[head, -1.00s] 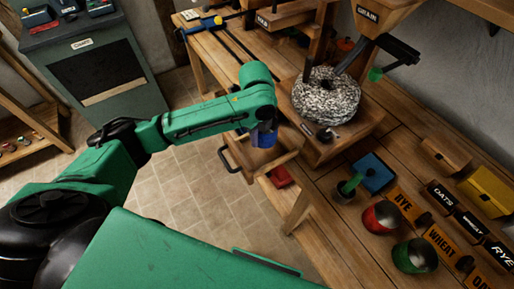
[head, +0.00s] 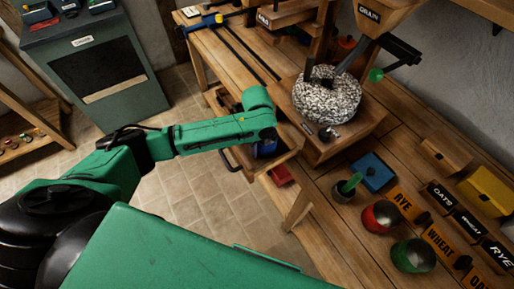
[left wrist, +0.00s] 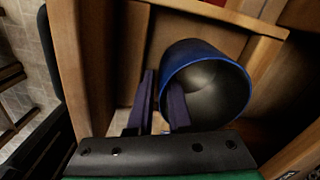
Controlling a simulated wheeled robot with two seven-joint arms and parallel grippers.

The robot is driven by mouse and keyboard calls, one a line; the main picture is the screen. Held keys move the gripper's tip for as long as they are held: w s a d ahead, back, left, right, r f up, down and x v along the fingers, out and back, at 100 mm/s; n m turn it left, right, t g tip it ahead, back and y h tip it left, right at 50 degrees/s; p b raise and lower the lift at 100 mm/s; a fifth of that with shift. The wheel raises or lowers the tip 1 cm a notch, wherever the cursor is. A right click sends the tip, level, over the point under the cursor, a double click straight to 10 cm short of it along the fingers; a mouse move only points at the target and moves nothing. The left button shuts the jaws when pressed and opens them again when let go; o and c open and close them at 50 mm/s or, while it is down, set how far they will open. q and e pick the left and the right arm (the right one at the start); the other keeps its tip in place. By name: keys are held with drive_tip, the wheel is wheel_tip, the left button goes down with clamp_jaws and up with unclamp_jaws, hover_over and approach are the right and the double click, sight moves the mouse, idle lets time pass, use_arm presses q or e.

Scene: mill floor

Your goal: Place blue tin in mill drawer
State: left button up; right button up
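The blue tin (head: 266,149) is inside the open wooden mill drawer (head: 287,156), partly hidden under my left gripper (head: 264,138) in the head view. In the left wrist view the round tin (left wrist: 243,95) shows its dark, empty inside and blue rim, with the drawer's wooden walls (left wrist: 92,65) around it. My left gripper's fingers (left wrist: 163,98) straddle the tin's near-left wall, one outside and one inside, and look closed on it. Whether the tin touches the drawer floor is hidden. My right gripper is out of view.
The millstone (head: 328,94) stands on its block behind the drawer. A red item (head: 281,175) lies below the drawer. On the bench to the right are a blue box (head: 372,172), a red tin (head: 381,216), a green tin (head: 413,255) and labelled blocks.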

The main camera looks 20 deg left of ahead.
use_arm(q)
wheel_tip(320, 180, up, 12)
drive_tip(key=shift+r+b, duration=0.15)
drive_tip(key=shift+b, duration=0.9)
